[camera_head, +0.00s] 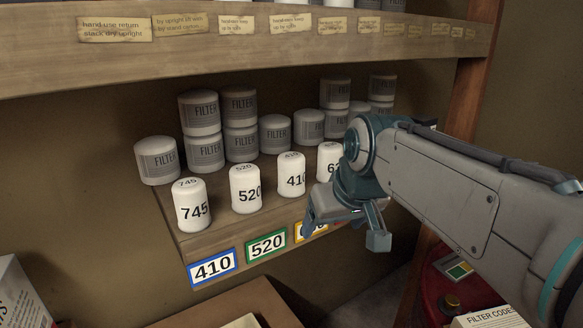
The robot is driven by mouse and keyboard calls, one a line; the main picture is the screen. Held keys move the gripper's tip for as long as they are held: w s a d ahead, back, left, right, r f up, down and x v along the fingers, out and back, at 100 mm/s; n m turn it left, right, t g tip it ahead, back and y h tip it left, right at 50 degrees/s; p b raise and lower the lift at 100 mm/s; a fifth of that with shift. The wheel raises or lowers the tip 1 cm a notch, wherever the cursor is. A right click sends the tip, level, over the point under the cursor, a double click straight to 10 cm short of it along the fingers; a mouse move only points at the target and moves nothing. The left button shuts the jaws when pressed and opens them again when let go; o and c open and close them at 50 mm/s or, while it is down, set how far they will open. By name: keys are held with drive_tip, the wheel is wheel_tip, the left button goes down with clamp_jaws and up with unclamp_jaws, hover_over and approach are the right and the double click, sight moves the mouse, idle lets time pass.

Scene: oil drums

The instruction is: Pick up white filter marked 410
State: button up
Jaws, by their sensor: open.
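The white filter marked 410 (291,178) stands upright on the lower shelf, in a front row of white filters. It has the white filter marked 520 (245,192) on its left and a partly hidden white filter (328,161), its mark starting with 6, on its right. My gripper (346,224) is open and empty, in front and to the right of the 410 filter. It points downward near the shelf's front edge and is apart from the filter. My arm covers part of the row's right end.
A white filter marked 745 (192,205) stands at the row's left end. Several grey filters (204,152) stand behind, some stacked. The shelf edge bears a blue 410 label (212,267), a green 520 label (266,245) and a part-hidden yellow label. An upper shelf (250,46) hangs above.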

sight(292, 156)
drive_tip(key=shift+n+t+y, duration=0.3)
drive_tip(key=shift+n+y, duration=0.1)
drive_tip(key=shift+n, duration=0.1)
drive_tip(key=w+a+r, duration=0.1)
drive_tip(key=w, duration=0.1)
drive_tip(key=w+a+r+p, duration=0.1)
drive_tip(key=w+a+r, duration=0.1)
drive_tip(key=w, duration=0.1)
drive_tip(key=w+a+r+p, duration=0.1)
drive_tip(key=w+a+r, duration=0.1)
drive_tip(key=w, duration=0.1)
drive_tip(key=shift+a+r, duration=0.2)
drive_tip(key=shift+r, duration=0.05)
drive_tip(key=shift+w+a+p, duration=0.35)
drive_tip(key=shift+w, duration=0.5)
drive_tip(key=shift+w+a+p, duration=0.4)
drive_tip(key=shift+w, duration=0.5)
drive_tip(key=shift+w+a+p, duration=0.35)
drive_tip(key=shift+w, duration=0.5)
drive_tip(key=shift+w+a+f, duration=0.1)
drive_tip(key=shift+w+f, duration=0.05)
drive_tip(key=shift+w, duration=0.15)
drive_tip(key=shift+w+f, duration=0.15)
drive_tip(key=shift+f, duration=0.25)
drive_tip(key=c, duration=1.2)
